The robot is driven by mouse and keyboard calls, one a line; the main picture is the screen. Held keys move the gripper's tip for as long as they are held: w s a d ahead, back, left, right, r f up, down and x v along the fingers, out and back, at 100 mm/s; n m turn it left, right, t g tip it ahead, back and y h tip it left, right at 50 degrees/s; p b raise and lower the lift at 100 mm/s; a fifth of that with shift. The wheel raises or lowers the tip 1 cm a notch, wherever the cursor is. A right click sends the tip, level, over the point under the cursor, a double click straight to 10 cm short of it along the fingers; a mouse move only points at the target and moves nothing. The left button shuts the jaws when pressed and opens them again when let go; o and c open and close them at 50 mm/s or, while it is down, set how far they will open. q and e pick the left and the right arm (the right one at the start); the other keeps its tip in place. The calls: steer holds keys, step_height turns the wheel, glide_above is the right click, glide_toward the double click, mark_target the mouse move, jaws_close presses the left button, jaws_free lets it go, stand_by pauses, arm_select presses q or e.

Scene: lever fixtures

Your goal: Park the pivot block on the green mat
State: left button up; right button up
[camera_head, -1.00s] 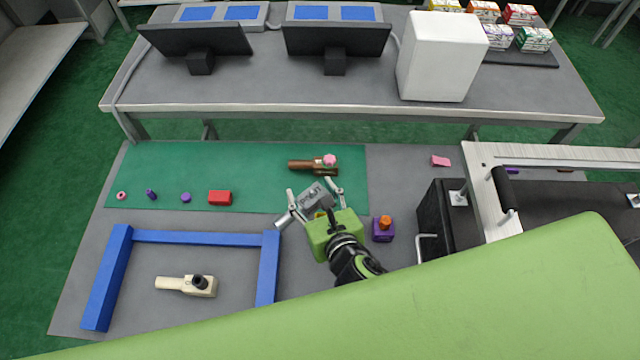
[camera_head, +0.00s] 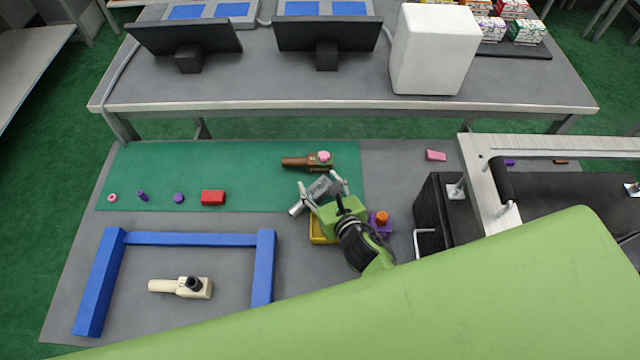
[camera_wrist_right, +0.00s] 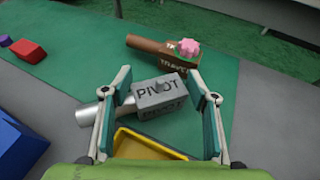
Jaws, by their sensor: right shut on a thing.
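The pivot block (camera_head: 318,188) is grey, marked PIVOT, with a silver round handle sticking out toward the lower left. My right gripper (camera_head: 323,184) is shut on it, with a finger on either side in the right wrist view (camera_wrist_right: 160,92). The block appears over the near right part of the green mat (camera_head: 240,180), close to its front edge. I cannot tell whether it touches the mat. A brown lever block (camera_head: 300,162) with a pink knob lies on the mat just beyond. My left gripper is not in view.
A yellow tray (camera_head: 318,230) lies partly under my right gripper. A purple block with an orange knob (camera_head: 381,218) stands to its right. A red block (camera_head: 212,198) and small parts lie on the mat's left. A blue frame (camera_head: 190,239) surrounds a cream lever block (camera_head: 185,287).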

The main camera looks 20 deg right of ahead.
steer(key=o, duration=1.2)
steer(key=shift+f, duration=0.1)
steer(key=shift+s+r, duration=0.2)
steer(key=shift+s, duration=0.05)
steer(key=v, duration=1.1)
steer(key=shift+s, duration=0.25)
steer(key=shift+d+r, duration=0.1)
steer(key=shift+r, duration=0.05)
